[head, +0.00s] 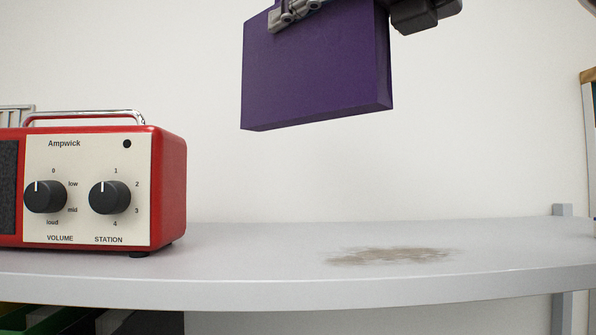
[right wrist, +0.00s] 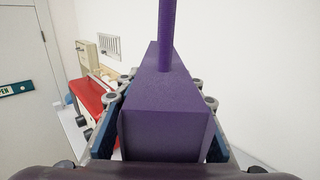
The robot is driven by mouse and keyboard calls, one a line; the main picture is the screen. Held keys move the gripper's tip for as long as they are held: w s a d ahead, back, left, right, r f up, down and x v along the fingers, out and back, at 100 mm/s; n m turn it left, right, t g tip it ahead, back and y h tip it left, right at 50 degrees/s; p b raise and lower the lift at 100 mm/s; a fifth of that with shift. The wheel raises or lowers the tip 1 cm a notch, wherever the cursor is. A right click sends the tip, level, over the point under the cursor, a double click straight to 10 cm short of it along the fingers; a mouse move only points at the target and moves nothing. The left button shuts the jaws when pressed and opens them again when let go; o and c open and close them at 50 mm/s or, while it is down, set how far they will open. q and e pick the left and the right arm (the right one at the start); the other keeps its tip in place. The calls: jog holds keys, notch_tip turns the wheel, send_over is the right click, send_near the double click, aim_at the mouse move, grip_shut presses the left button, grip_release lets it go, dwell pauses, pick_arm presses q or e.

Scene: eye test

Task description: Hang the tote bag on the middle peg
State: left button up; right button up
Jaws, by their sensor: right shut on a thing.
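The purple tote bag (head: 318,70) looks like a stiff, boxy block and hangs in the air above the shelf, slightly tilted. My right gripper (head: 300,10) is shut on it near its top, partly cut off by the upper edge of the head view. In the right wrist view the tote bag (right wrist: 165,90) sits between the two fingers, with a purple strap rising from it. No peg shows in either view. My left gripper is not in view.
A red radio (head: 168,190) with two black knobs stands on the left of the grey shelf (head: 270,270). A brownish stain (head: 390,256) marks the shelf below the bag. The shelf right of the radio is clear. A white wall (head: 480,120) is behind.

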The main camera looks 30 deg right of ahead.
aim_at(302, 122)
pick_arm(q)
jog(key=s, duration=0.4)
pick_arm(e)
jog(key=f, duration=0.4)
jog(key=shift+s+d, duration=0.2)
jog(key=shift+w+a+f, duration=0.1)
jog(key=shift+w+f, duration=0.15)
jog(key=shift+f, duration=0.25)
jog(key=shift+w+f, duration=0.2)
jog(key=shift+f, duration=0.3)
jog(key=f, duration=0.5)
jog(key=shift+w+a+f, duration=0.15)
jog(key=shift+w, duration=0.15)
jog(key=shift+s+f, duration=0.15)
jog(key=shift+f, duration=0.05)
notch_tip(302, 122, down, 4)
jog(key=shift+f, duration=0.1)
jog(key=o, duration=1.3)
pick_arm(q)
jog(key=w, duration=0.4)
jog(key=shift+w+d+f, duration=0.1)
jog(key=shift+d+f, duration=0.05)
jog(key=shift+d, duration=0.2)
